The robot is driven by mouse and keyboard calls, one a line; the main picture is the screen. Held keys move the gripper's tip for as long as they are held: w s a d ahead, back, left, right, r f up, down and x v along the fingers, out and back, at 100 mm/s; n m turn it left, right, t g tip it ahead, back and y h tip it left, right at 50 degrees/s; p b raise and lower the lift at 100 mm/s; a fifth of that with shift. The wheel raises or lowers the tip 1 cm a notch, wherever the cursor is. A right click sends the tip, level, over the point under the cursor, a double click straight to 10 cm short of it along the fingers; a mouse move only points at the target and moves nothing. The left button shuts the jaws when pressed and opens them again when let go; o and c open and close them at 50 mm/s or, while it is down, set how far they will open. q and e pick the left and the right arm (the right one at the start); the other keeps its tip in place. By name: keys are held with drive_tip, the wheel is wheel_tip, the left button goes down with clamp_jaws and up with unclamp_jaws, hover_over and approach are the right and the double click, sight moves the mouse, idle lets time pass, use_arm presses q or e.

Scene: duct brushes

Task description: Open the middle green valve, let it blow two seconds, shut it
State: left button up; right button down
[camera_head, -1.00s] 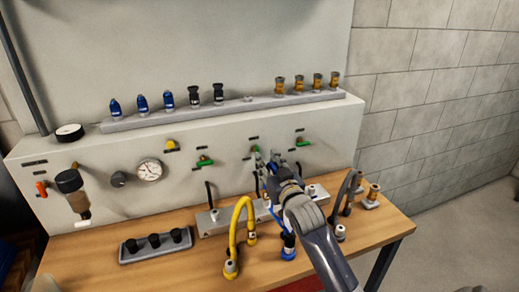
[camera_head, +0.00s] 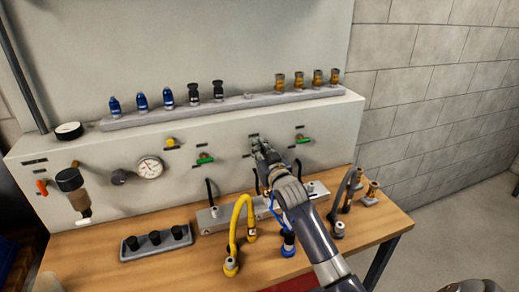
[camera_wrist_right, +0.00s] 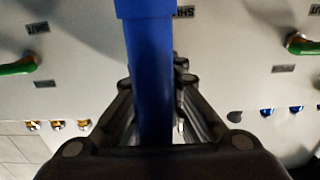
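My right gripper (camera_head: 261,146) reaches from the lower right to the panel at the middle green valve, which it hides in the head view. In the right wrist view a blue hose (camera_wrist_right: 152,75) crosses in front of the fingers, hiding the fingertips' middle and the middle handle. I cannot tell whether the fingers touch or hold the handle. The left green valve (camera_head: 204,158) and right green valve (camera_head: 303,138) show on either side. They also show in the upside-down wrist view, the right valve (camera_wrist_right: 14,66) at left and the left valve (camera_wrist_right: 301,45) at right.
Below the arm, a yellow hose (camera_head: 237,225) and a blue-based hose fitting (camera_head: 288,243) stand on the wooden bench (camera_head: 190,262). Dark hoses (camera_head: 347,195) stand to the right. A rack (camera_head: 135,123) of nozzles runs along the top ledge. A gauge (camera_head: 149,168) sits left.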

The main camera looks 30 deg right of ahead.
idle(0.4)
drive_tip(key=shift+s+d+f+m+p, duration=0.1)
drive_tip(key=shift+d+f+m+p, duration=0.45)
drive_tip(key=shift+m, duration=2.4)
drive_tip(key=shift+s+d+f+m+p, duration=0.15)
drive_tip(key=shift+m+p, duration=0.8)
drive_tip(key=shift+m, duration=2.05)
drive_tip(key=shift+d+f+m+p, duration=0.3)
drive_tip(key=shift+m+p, duration=0.45)
drive_tip(key=shift+m, duration=2.2)
drive_tip(key=shift+f, duration=0.1)
drive_tip(key=c, duration=1.7)
unclamp_jaws()
drive_tip(key=shift+o, duration=0.2)
drive_tip(key=v, duration=1.2)
drive_tip(key=shift+f, duration=0.1)
